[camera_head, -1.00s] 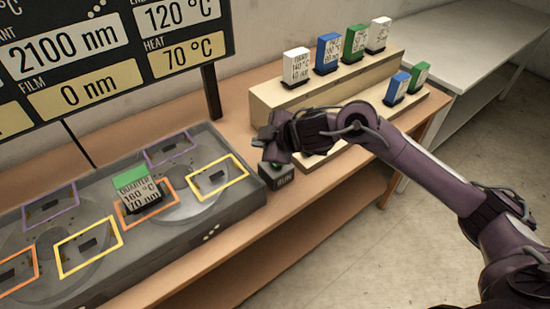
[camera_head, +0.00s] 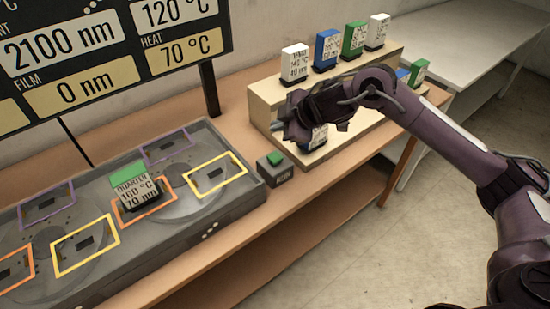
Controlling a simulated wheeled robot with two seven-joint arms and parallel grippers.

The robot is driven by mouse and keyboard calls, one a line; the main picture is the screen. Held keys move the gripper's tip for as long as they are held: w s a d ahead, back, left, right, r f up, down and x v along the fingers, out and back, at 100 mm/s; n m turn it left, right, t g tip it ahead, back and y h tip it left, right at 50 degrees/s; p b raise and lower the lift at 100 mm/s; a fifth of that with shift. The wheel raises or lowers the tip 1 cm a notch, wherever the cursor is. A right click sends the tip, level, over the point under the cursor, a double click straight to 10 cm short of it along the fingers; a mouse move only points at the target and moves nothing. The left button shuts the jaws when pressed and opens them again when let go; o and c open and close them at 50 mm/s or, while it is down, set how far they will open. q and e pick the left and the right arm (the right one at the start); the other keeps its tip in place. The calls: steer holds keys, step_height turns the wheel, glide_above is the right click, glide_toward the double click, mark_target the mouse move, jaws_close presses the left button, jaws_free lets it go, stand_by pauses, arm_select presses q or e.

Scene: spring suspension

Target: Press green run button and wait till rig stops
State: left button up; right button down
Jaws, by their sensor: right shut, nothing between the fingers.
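The run button box (camera_head: 274,176) is a small dark block on the bench at the right end of the grey rig (camera_head: 225,205). Its green button (camera_head: 274,158) is in plain sight on top. My right gripper (camera_head: 290,132) is shut and empty, above and a little right of the button, apart from it. A block with a green top (camera_head: 128,175) labelled quarter, 160 °C and 70 nm stands in an orange frame on the rig. The board (camera_head: 120,45) reads 2100 nm, film 0 nm, 120 °C and heat 70 °C. My left gripper is out of view.
A stepped wooden rack (camera_head: 262,110) behind my right gripper holds several labelled blocks, with a white block (camera_head: 295,65) at its left end. My arm partly hides the lower step. The board's post (camera_head: 210,88) stands left of the rack.

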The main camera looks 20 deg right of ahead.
steer(key=b, duration=0.6)
glide_above(279, 158)
step_height(279, 158, down, 7)
steer(key=shift+f, duration=0.45)
steer(key=shift+a+f+b, duration=0.1)
steer(key=shift+b, duration=0.2)
stand_by(1.0)
steer(key=shift+f, duration=0.3)
steer(key=shift+s+f+b, duration=0.1)
steer(key=shift+f+b, duration=0.25)
steer(key=shift+f, duration=0.25)
stand_by(0.7)
stand_by(0.3)
steer(key=shift+r+p, duration=1)
steer(key=shift+p, duration=0.1)
